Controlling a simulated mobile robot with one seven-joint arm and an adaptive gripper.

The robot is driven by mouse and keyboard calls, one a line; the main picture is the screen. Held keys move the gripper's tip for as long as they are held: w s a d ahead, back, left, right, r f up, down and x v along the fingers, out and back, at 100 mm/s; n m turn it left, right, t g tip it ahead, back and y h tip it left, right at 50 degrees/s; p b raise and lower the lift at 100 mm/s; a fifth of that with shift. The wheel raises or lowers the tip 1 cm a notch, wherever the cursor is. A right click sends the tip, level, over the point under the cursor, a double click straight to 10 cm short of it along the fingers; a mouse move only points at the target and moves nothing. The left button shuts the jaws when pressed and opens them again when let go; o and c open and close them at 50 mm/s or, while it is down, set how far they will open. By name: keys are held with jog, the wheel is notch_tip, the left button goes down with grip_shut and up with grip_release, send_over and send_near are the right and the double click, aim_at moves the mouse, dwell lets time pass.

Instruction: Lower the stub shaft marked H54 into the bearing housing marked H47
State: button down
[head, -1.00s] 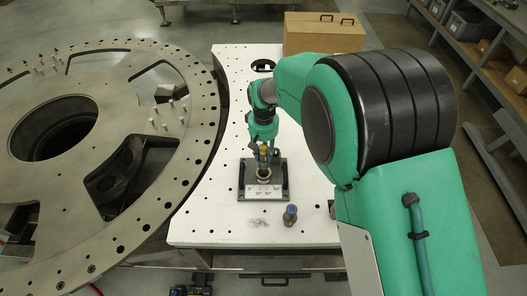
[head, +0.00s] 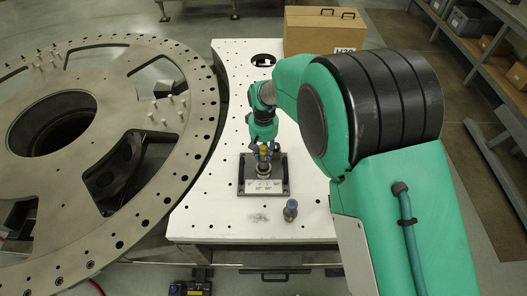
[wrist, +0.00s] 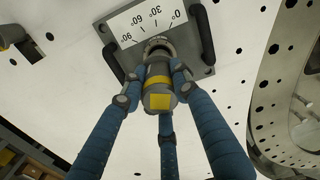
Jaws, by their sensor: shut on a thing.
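The stub shaft (wrist: 158,82), grey with a yellow band and a yellow square on its end, is between the blue fingers of my gripper (wrist: 160,72), which is shut on it. The bearing housing (wrist: 196,58) is a dark square base with handles, a round bore collar and a white angle plate. The shaft's far end overlaps the collar in the wrist view; I cannot tell how deep it sits. In the head view my gripper (head: 264,151) is directly above the housing (head: 283,176), and the shaft looks roughly upright. Marks H54 and H47 are not readable.
The housing stands on a white perforated table (head: 215,210). A large metal turret ring (head: 185,185) lies at left. A cardboard box (head: 315,38) stands at the back. The table left of the housing is clear.

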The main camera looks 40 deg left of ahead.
aim_at(263, 147)
jog(key=shift+f+b, duration=1.25)
jog(key=shift+f, duration=1.35)
jog(key=shift+f, duration=0.15)
jog(key=c, duration=1.3)
grip_release()
jog(key=shift+o, duration=0.2)
jog(key=shift+f, duration=0.1)
notch_tip(263, 147, up, 12)
jog(key=shift+r, duration=0.1)
